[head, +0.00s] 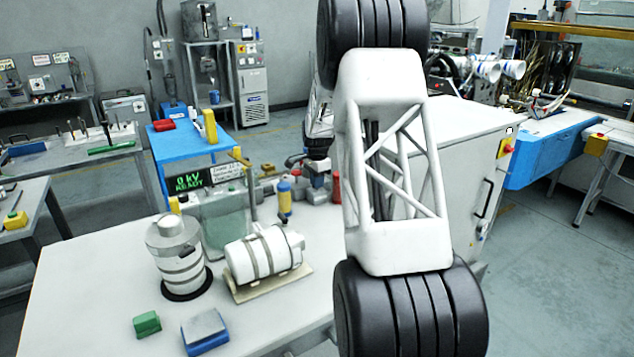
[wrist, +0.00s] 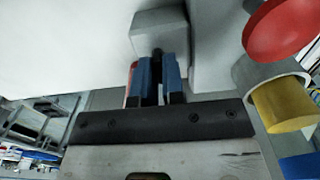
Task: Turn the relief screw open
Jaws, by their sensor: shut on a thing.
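My gripper (wrist: 158,66) shows in the wrist view, its two blue-padded fingers pointing at a grey block (wrist: 160,28). The fingers are shut on a small dark part, which I take for the relief screw (wrist: 157,51); only its dark end shows, against the face of the block. Its turn angle cannot be read. In the head view my own arm hides most of the gripper and the screw, among the fittings at the back of the white bench.
In the wrist view a red disc (wrist: 284,28) and a yellow cylinder (wrist: 286,104) stand close on the right. In the head view a blue-and-yellow bottle (head: 285,198), a strapped white cylinder (head: 262,254), an upright canister (head: 178,255), a green block (head: 147,324) and a blue-grey block (head: 205,332) occupy the bench.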

